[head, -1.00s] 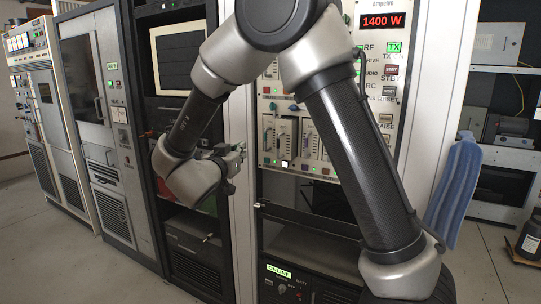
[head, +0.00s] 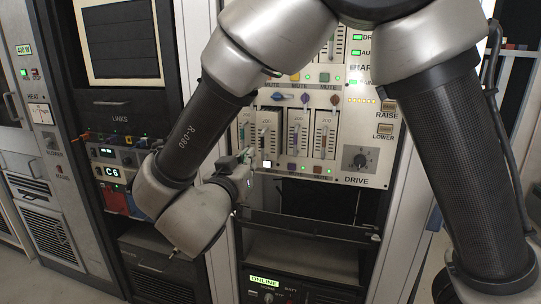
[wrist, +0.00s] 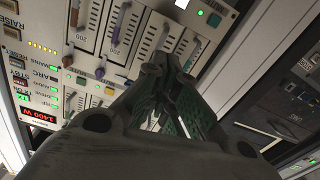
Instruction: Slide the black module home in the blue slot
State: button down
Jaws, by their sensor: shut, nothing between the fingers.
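A row of upright white slide modules with coloured handles fills the rack panel. The one with the dark, seemingly black handle (head: 265,135) is second from left; it also shows in the wrist view (wrist: 160,36). A blue lever (head: 278,97) sits above the row; no clearly blue slot can be made out. My gripper (head: 248,160) is shut and empty, in front of the row's lower left. In the wrist view my gripper (wrist: 164,68) points towards the dark and green handles; contact is unclear. My arm hides part of the row's left side.
A lit white button (head: 266,164) is below the row. The DRIVE knob (head: 360,158) is to its right. A dark shelf edge (head: 310,226) juts out below. The links panel (head: 122,160) with plugs stands left of my forearm.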

aim_at(262, 148)
jog(key=shift+d+x, duration=0.15)
jog(key=shift+x, duration=1.4)
jog(key=shift+d+x, duration=0.1)
jog(key=shift+x, duration=1.4)
